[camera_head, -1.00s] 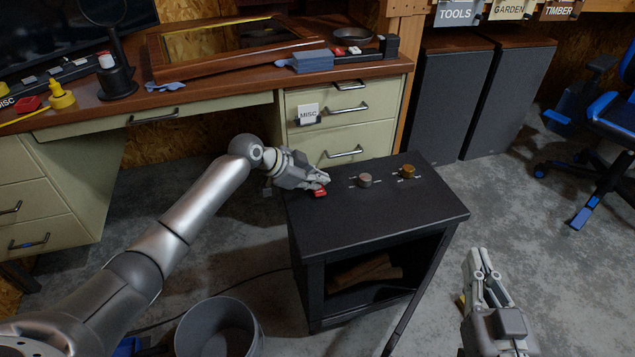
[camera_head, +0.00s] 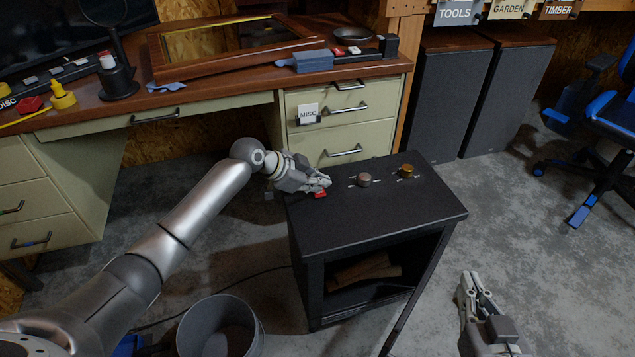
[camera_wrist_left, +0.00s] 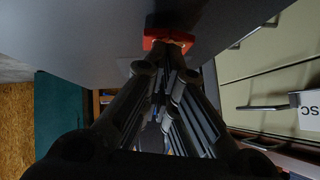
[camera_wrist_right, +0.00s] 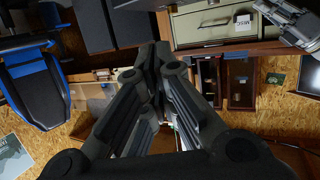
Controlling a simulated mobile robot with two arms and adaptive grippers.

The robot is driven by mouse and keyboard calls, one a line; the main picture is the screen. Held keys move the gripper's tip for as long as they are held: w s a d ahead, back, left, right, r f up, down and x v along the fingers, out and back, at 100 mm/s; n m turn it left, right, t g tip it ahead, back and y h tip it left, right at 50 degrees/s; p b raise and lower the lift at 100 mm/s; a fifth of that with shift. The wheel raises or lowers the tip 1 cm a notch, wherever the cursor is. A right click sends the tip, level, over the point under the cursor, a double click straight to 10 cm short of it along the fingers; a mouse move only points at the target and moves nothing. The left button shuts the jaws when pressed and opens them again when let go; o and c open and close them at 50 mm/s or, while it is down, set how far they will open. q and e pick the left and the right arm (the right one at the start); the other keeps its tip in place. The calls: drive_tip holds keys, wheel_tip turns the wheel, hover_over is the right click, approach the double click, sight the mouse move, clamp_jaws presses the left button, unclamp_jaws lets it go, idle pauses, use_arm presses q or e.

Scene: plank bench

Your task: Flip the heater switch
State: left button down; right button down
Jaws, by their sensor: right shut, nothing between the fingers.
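The heater is a black cabinet (camera_head: 375,212) with an open front. My left gripper (camera_head: 327,182) is over the top's left edge, right by the red switch. In the left wrist view the switch (camera_wrist_left: 168,37) lies just past the fingertips (camera_wrist_left: 167,55), which are together; contact cannot be told. The switch's position is hard to tell. My right gripper (camera_head: 468,281) is shut and empty, right of the heater.
A wooden desk with a framed panel (camera_head: 230,48) and a drawer unit (camera_head: 345,118) stand behind the heater. A grey bucket (camera_head: 220,328) is on the floor at front left. A blue chair (camera_head: 600,130) stands at right. Floor right of the heater is clear.

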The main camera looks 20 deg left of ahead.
use_arm(q)
drive_tip(key=shift+s+d+f, duration=0.1)
drive_tip(key=shift+s+f, duration=0.1)
drive_tip(key=shift+f, duration=0.05)
use_arm(e)
drive_tip(key=shift+s+d+f+g, duration=0.2)
drive_tip(key=shift+f+g, duration=0.1)
drive_tip(key=shift+f, duration=0.15)
drive_tip(key=shift+s+f, duration=0.1)
